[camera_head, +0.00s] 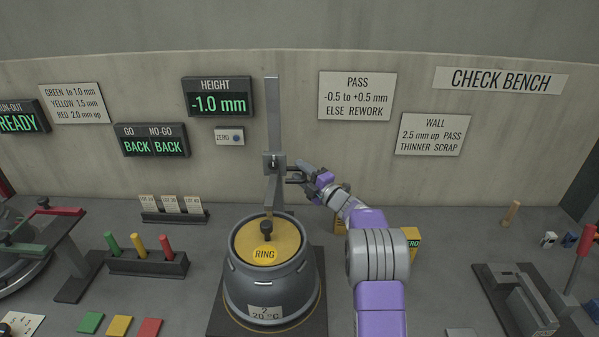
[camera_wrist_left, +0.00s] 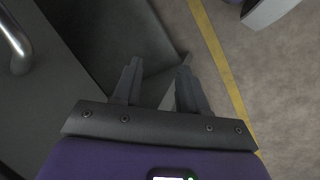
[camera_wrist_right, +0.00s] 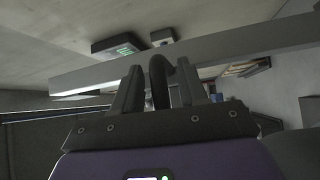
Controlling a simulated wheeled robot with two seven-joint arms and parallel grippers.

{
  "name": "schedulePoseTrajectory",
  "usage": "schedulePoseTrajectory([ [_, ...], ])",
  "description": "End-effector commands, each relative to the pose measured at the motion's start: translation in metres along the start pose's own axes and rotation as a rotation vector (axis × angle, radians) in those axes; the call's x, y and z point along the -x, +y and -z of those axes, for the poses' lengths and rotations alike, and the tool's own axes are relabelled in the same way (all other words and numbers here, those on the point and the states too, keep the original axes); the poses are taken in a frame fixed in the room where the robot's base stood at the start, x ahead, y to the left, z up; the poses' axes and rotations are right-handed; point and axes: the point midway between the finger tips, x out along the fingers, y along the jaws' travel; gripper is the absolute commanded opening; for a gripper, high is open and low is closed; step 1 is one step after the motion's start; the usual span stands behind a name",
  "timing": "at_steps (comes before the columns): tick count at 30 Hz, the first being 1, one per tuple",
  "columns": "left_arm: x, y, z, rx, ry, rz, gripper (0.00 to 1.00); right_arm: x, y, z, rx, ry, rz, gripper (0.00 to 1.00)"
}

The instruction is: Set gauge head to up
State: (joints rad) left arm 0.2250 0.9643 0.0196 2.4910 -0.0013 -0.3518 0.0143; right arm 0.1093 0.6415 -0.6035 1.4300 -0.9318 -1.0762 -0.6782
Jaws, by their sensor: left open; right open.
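The gauge head (camera_head: 274,163) is a grey block on a tall upright post (camera_head: 272,105). A grey bar hangs from it towards the yellow ring plate (camera_head: 282,240) on the dark cylinder (camera_head: 270,287); I cannot tell whether it touches. My right gripper (camera_head: 291,174) is open just right of the gauge head. In the right wrist view a dark curved piece (camera_wrist_right: 160,78) lies between its fingers, with the grey post crossing behind. My left gripper shows only in the left wrist view (camera_wrist_left: 155,85), open and empty above the floor.
The height display (camera_head: 217,98) reads -1.0 mm. A block with green, yellow and red pegs (camera_head: 147,263) stands left of the cylinder. A yellow block (camera_head: 412,241) sits behind my right arm. A dark fixture (camera_head: 520,300) stands at the right.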

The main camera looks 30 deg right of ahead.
Motion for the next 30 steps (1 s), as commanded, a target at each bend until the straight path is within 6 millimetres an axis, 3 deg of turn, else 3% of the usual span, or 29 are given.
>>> schedulePoseTrajectory([
  [11,-0.0001,0.0001,0.0002,0.0,0.0,0.0,0.43,-0.0079,0.0,-0.0001,-0.001,-0.001,0.0,0.42],
  [14,-0.0001,0.0001,0.0002,0.0,0.0,0.0,0.43,-0.0078,0.0,0.0,0.0,-0.001,0.0,0.32],
  [20,-0.0001,0.0001,0.0002,0.0,0.0,0.0,0.43,-0.0077,0.0009,-0.0001,0.0,-0.001,-0.002,0.01],
  [30,0.0017,0.0007,0.0,0.0,0.0,0.0,0.43,-0.0082,0.0069,0.0004,0.0,-0.001,-0.008,0.0],
])
